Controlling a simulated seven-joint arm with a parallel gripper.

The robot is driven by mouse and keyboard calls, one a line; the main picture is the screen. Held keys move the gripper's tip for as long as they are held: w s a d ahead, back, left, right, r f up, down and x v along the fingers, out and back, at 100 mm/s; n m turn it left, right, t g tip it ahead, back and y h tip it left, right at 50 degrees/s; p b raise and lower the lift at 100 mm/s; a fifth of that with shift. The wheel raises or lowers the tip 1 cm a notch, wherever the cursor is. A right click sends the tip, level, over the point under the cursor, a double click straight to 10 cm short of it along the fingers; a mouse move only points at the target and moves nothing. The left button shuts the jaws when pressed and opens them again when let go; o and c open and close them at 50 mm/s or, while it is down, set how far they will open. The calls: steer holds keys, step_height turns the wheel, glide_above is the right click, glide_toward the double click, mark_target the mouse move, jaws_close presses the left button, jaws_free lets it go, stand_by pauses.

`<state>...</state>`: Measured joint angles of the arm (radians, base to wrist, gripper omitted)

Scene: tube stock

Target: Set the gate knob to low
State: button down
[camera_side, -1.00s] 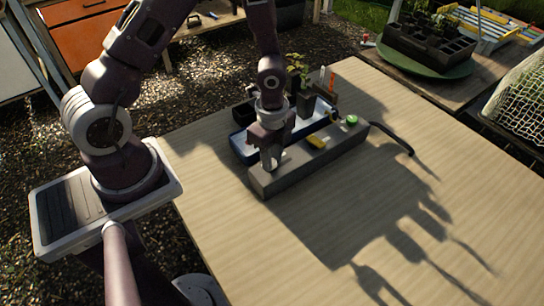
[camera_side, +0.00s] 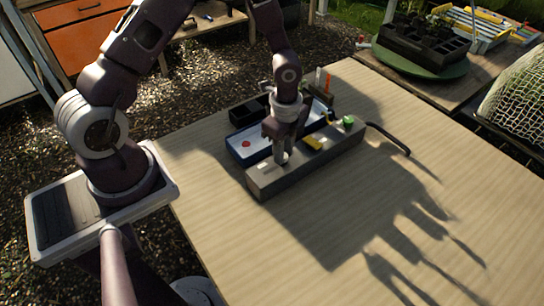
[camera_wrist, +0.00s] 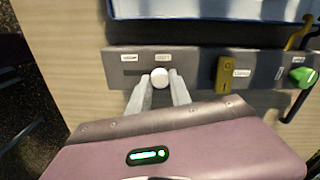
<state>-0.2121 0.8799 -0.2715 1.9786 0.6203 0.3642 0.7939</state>
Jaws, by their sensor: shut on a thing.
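The grey control box (camera_side: 330,158) lies on the wooden table. In the wrist view, the round white gate knob (camera_wrist: 159,77) stands at the right end of a dark slot, under the right one of two small labels. The slot runs on to the left under the other label; I cannot read either surely. My gripper (camera_wrist: 160,84) is shut on the white knob, one pale finger on each side. In the side view, my gripper (camera_side: 281,157) points down at the left part of the box, and its fingers hide the knob.
A yellow switch (camera_wrist: 226,74) and a green knob (camera_wrist: 303,77) sit farther right on the box. A blue-rimmed tray (camera_side: 240,154) lies just behind it. A black cable (camera_side: 390,137) leaves its right end. The table (camera_side: 370,225) in front is clear.

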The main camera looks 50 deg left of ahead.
mark_target(286, 154)
steer(key=shift+w, duration=0.5)
steer(key=c, duration=1.2)
jaws_free()
steer(key=shift+o, duration=0.2)
steer(key=shift+s, duration=0.1)
step_height(286, 154, up, 7)
steer(key=shift+r, duration=0.1)
